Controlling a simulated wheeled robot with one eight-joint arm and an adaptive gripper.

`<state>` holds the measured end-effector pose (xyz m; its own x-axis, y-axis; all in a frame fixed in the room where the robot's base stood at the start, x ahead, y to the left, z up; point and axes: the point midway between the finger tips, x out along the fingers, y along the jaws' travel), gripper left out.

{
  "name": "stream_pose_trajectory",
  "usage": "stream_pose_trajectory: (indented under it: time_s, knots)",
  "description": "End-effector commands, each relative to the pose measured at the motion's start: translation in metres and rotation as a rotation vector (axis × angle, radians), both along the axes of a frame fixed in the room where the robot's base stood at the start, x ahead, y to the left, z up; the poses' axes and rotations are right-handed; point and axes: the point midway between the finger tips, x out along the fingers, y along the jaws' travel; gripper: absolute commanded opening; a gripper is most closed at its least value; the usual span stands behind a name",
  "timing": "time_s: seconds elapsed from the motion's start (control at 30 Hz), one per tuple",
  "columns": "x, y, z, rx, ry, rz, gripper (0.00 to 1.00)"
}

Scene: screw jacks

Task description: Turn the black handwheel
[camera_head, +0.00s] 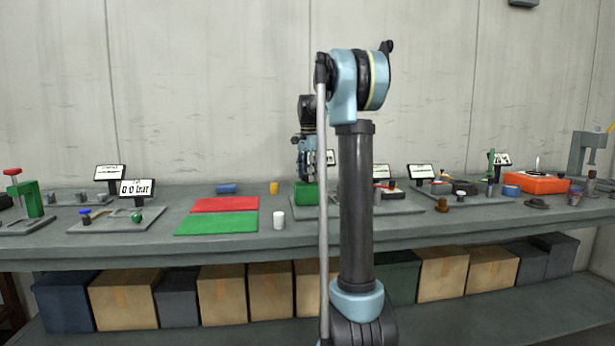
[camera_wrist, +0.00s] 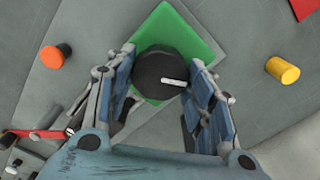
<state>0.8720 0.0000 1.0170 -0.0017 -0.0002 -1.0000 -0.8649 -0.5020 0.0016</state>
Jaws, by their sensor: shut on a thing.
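The black handwheel (camera_wrist: 160,68) sits over a green base (camera_wrist: 203,42) in the wrist view, with a white mark on its top. My gripper (camera_wrist: 163,82) is shut on the handwheel, with one blue-grey finger at each side of it. In the head view my gripper (camera_head: 307,168) points down above the green base (camera_head: 306,195) at the middle of the bench. The handwheel itself is hidden there by the gripper.
A red lever (camera_wrist: 35,133) lies at lower left. An orange box (camera_head: 537,183) stands farther right.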

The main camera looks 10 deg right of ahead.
Motion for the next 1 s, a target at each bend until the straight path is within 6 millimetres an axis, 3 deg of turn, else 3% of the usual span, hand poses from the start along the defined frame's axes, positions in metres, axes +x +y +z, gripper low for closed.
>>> stream_pose_trajectory:
  time_s: [0.37,0.4,0.47,0.83,1.0]
  knots:
    - [0.003,0.0,0.001,0.001,-0.008,-0.002,0.25]
    - [0.003,0.0,0.001,0.0,-0.007,-0.002,0.55]
    - [0.003,0.0,0.001,0.001,-0.006,-0.002,0.69]
    - [0.001,0.0,0.001,0.0,-0.002,-0.002,0.69]
    - [0.001,0.0,0.014,0.0,-0.002,-0.002,0.69]
